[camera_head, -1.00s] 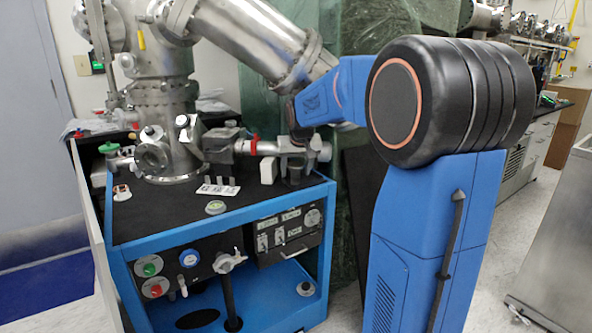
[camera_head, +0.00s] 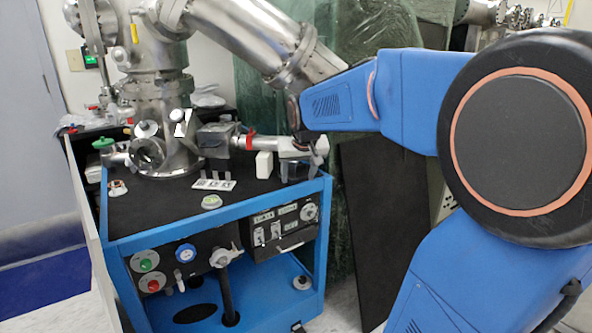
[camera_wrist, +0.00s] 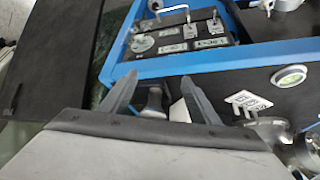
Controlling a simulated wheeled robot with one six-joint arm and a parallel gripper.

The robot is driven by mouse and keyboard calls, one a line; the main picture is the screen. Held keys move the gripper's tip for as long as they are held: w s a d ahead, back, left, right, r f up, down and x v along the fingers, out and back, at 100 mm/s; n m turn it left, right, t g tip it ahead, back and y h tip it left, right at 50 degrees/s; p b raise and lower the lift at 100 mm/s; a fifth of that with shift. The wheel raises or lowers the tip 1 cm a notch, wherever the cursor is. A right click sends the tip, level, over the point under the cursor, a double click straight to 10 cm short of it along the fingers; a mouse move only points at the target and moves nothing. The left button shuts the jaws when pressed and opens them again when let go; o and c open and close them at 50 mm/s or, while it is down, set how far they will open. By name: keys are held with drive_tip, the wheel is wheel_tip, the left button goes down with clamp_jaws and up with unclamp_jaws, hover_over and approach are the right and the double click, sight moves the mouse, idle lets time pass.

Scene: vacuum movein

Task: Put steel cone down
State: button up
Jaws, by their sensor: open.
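A small steel piece with a narrow rounded top, likely the steel cone (camera_wrist: 153,101), stands between the finger tips of my gripper (camera_wrist: 156,84) in the wrist view. Its lower part is hidden by the gripper body. The fingers are spread apart, with visible gaps on both sides of the piece. In the head view my gripper (camera_head: 299,166) is low over the right back corner of the cart's black top (camera_head: 150,215). The cone cannot be made out clearly there.
A white block (camera_head: 264,165) stands just left of my gripper. A steel vacuum chamber (camera_head: 158,95) rises at the cart's back left, with a thick steel tube (camera_head: 245,35) above my wrist. A round gauge (camera_head: 211,201) and a labelled card (camera_head: 214,184) lie nearby. The front top is mostly clear.

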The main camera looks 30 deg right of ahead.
drive_tip(key=s+a+f+n, duration=0.1)
drive_tip(key=s+a+f, duration=0.2)
drive_tip(key=s, duration=0.6)
drive_tip(key=s+a+f+n+y, duration=0.1)
drive_tip(key=s+a+f, duration=0.2)
drive_tip(key=s+a, duration=0.3)
drive_tip(key=s+a+f+n+y, duration=0.1)
drive_tip(key=s+a, duration=0.4)
drive_tip(key=s, duration=0.8)
wheel_tip(320, 180, down, 3)
drive_tip(key=shift+s+a+r+n+g, duration=0.2)
drive_tip(key=shift+s+a+n+g, duration=0.2)
drive_tip(key=shift+n, duration=0.1)
